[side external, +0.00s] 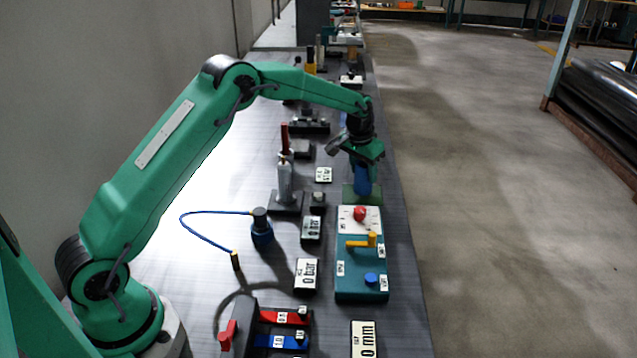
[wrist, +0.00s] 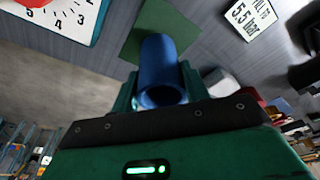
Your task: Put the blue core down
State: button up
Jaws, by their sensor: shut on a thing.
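The blue core (side external: 362,180) is an upright blue cylinder below my gripper (side external: 362,160) in the side view. My gripper is shut on it. In the wrist view the blue core (wrist: 160,75) shows its hollow end between the jaws of my gripper (wrist: 158,88). A green square pad (side external: 351,195) lies under the core in the side view, and the green pad (wrist: 140,25) also shows behind the core in the wrist view. I cannot tell whether the core touches the pad.
A teal control box (side external: 350,278) with a red knob (side external: 360,213), a yellow lever (side external: 365,241) and a blue button (side external: 371,279) stands just in front of the pad. A grey post (side external: 285,182) stands to the left. A small label (side external: 323,175) lies beside it.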

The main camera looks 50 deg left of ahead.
jog(key=shift+f, duration=0.5)
jog(key=shift+f, duration=0.1)
jog(key=o, duration=0.9)
jog(key=shift+c, duration=0.2)
jog(key=v, duration=1.2)
